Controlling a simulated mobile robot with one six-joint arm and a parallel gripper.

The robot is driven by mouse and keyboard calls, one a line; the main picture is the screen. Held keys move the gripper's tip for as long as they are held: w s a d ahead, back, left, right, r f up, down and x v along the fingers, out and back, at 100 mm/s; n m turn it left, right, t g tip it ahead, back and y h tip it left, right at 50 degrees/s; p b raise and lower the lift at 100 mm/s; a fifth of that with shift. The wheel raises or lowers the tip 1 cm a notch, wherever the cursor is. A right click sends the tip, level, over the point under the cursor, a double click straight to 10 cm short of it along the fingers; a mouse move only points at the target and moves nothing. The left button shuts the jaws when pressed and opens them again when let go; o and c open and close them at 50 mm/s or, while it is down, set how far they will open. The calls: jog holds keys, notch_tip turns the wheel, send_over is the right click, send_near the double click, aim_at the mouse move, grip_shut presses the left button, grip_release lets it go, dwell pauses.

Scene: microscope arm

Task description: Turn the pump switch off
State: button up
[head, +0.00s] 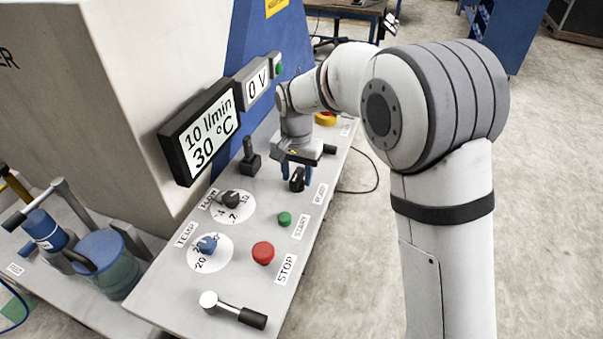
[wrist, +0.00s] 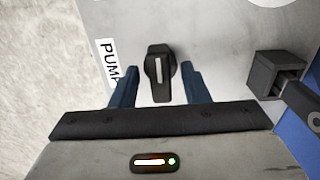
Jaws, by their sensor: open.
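The pump switch is a black rotary knob with a white line, and it shows in the wrist view (wrist: 160,72) beside a label reading PUMP (wrist: 107,62). In the head view the black knob (head: 297,180) sits on the grey panel just below my gripper (head: 297,172). In the wrist view my gripper (wrist: 161,88) is open, with one blue finger on each side of the knob and a gap on both sides. The white line runs roughly along the picture's vertical. I cannot tell whether the fingertips are level with the knob.
The panel (head: 160,295) also carries a green start button (head: 284,219), a red stop button (head: 263,253), a flow dial (head: 231,200), a temp dial (head: 207,244) and a black lever (head: 250,158). A display (head: 200,135) reads 10 l/min and 30 °C. Another display (head: 256,82) reads 0 V.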

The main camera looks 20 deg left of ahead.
grip_shut()
jog(key=shift+d, duration=0.15)
jog(key=shift+n, duration=2.4)
jog(key=n, duration=0.9)
jog(key=shift+n, duration=2.1)
